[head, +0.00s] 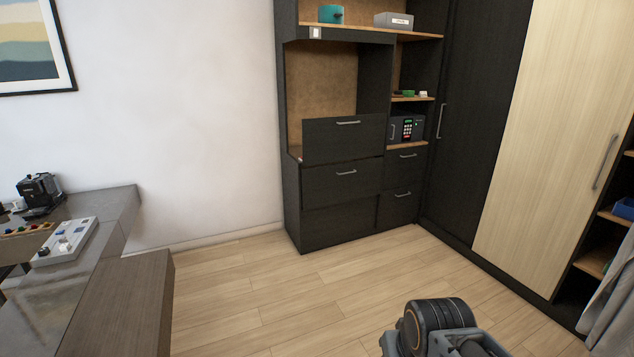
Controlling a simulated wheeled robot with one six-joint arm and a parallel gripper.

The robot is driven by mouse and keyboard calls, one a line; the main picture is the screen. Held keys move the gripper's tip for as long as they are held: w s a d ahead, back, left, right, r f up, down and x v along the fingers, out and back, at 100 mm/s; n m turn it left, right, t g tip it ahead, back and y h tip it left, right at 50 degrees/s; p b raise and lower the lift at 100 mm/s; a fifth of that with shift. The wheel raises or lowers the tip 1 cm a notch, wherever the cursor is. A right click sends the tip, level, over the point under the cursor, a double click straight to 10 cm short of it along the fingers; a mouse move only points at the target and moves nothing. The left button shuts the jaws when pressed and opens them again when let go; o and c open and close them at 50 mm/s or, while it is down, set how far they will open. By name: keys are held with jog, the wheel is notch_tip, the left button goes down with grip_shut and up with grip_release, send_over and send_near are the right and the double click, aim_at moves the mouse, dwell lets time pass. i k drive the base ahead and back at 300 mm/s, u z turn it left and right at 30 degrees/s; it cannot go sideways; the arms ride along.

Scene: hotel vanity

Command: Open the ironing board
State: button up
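I cannot make out an ironing board in the head view. A tall dark cabinet stands against the back wall, with a dark drawer front (345,140) at mid height, below an open niche. This front has a grey bar handle (348,122). To the right is a tall wardrobe with a pale wood door (545,130), which looks shut and has a long vertical handle (604,162). Part of my arm shows at the bottom edge, right of centre, over the floor. My gripper's fingers are not in view.
More drawers (341,182) lie below, and a small safe (407,129) sits on a shelf to their right. A dark desk (115,210) with a coffee machine (40,193) and a brown bench (125,300) stand left. Grey cloth (612,300) hangs far right. The wood floor between is clear.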

aim_at(327, 140)
jog(key=i, duration=4.55)
jog(key=z, duration=0.1)
